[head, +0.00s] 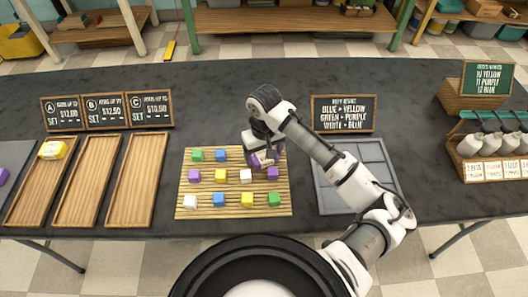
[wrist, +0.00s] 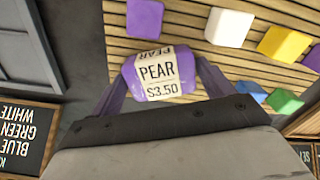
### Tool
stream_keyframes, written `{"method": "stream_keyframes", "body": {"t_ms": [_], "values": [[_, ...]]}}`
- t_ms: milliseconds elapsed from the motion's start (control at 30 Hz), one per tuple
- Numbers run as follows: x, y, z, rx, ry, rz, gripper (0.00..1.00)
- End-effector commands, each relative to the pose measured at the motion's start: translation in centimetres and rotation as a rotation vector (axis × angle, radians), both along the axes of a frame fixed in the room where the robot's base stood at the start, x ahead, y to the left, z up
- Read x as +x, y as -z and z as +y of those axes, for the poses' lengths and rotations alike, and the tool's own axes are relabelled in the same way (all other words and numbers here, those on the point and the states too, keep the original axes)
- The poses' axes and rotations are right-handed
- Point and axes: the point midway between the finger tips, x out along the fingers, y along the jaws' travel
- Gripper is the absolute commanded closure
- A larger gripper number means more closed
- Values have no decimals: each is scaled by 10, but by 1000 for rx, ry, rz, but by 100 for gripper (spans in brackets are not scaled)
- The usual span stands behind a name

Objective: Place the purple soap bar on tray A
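A purple soap bar (wrist: 152,77) with a white label reading "PEAR $3.50" sits between the purple-looking fingers of my gripper (wrist: 160,84). Both fingers appear to press its sides. In the head view my gripper (head: 264,160) is over the back right part of the slatted wooden board (head: 232,208); I cannot tell if the bar is clear of the slats. Tray A (head: 28,196) is the leftmost wooden tray behind which the "A" sign stands. A yellow soap bar (head: 53,149) lies at its back end.
Several coloured blocks remain on the board, including a purple one (head: 272,173) just in front of my gripper. Empty tray B (head: 87,182) and tray C (head: 137,182) lie between the board and tray A. Price signs (head: 106,111) stand behind the trays. A grey divided tray (head: 352,172) is right.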

Motion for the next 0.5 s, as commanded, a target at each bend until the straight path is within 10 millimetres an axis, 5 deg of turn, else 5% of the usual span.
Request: {"method": "stream_keyframes", "body": {"t_ms": [100, 500], "values": [[0, 0, 0, 0, 0, 0, 6], [1, -10, 0, 1, 0, -2, 6]]}}
